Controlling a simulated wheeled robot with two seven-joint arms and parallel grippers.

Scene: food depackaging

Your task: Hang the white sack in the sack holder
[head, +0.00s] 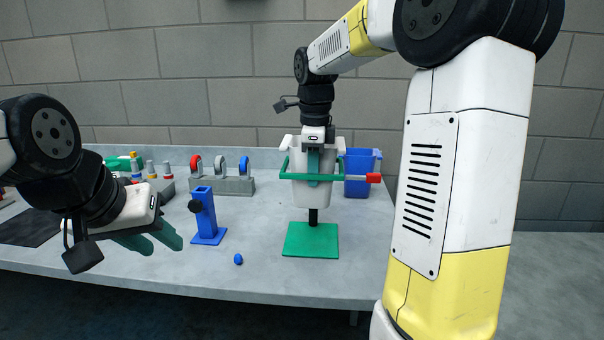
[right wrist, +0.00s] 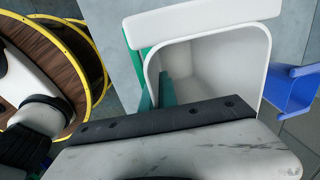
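The white sack (head: 298,200) is upright at the sack holder, inside its green frame (head: 295,176), above the green base plate (head: 311,240). The frame's front bar crosses in front of the sack. In the right wrist view the sack's open mouth (right wrist: 215,60) shows, empty inside. My right gripper (head: 313,168) points down at the sack's near wall, one green finger inside the mouth and green outside the wall; it looks shut on that wall. Whether the sack's flaps rest on the frame is unclear. My left gripper (head: 152,241) is open and empty at the left front.
A blue stand (head: 205,215) with a black knob and a small blue piece (head: 238,259) are left of the holder. A blue bin (head: 361,170) is behind it. A grey rack (head: 232,184) with coloured rings stands at the back. The table's front middle is mostly clear.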

